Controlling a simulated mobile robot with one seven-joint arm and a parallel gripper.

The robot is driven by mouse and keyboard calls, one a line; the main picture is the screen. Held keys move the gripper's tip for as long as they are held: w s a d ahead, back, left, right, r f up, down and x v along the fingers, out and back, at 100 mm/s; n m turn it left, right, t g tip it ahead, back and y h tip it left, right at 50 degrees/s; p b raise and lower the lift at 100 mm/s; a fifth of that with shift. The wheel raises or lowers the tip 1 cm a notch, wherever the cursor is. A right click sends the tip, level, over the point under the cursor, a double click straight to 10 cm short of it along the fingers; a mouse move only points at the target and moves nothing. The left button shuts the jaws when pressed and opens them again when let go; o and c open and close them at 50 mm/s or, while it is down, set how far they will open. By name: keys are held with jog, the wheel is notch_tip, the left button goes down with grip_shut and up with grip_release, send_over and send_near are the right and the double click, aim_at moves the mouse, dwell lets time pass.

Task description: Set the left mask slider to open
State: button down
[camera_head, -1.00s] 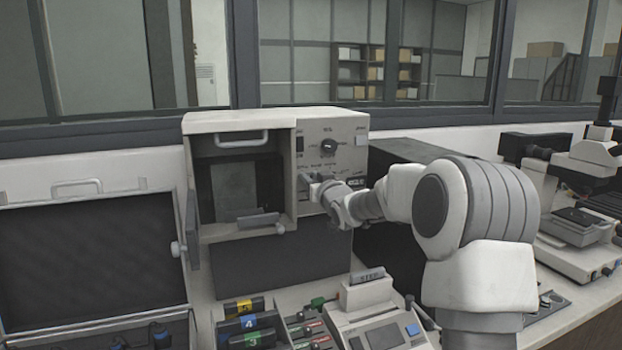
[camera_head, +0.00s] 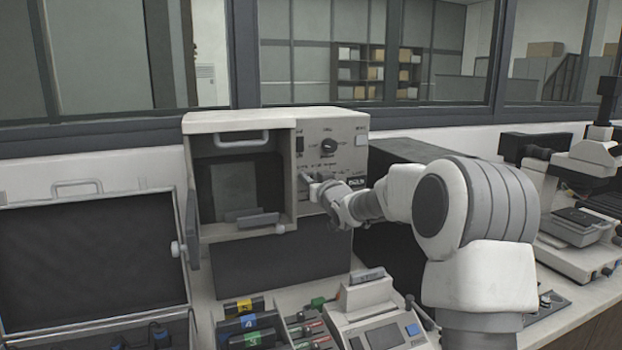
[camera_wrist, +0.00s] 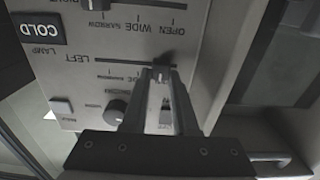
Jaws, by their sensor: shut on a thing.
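The left mask slider (camera_wrist: 168,59) is a small dark tab in a slot labelled LEFT, upside down in the wrist view. The tab is at the slot's right end in that view, in line with the OPEN mark of the slider row above. My gripper (camera_wrist: 160,73) is shut on the tab, and its fingers hide part of the slot and the labels below it. In the head view my gripper (camera_head: 308,181) is at the lower front of the control panel (camera_head: 340,140), where the tab is too small to make out.
The right slider's slot (camera_wrist: 140,6) is at the top of the wrist view. A COLD lamp label (camera_wrist: 40,31) and a round knob (camera_wrist: 116,111) are close by. The press's open chamber (camera_head: 240,185) is left of the panel. An open case (camera_head: 90,255) stands further left.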

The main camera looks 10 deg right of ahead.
dwell(0.3)
jog(key=shift+a+b, duration=0.65)
jog(key=shift+b, duration=0.1)
jog(key=c, duration=0.7)
grip_release()
jog(key=shift+s+a, duration=0.1)
jog(key=shift+a, duration=0.05)
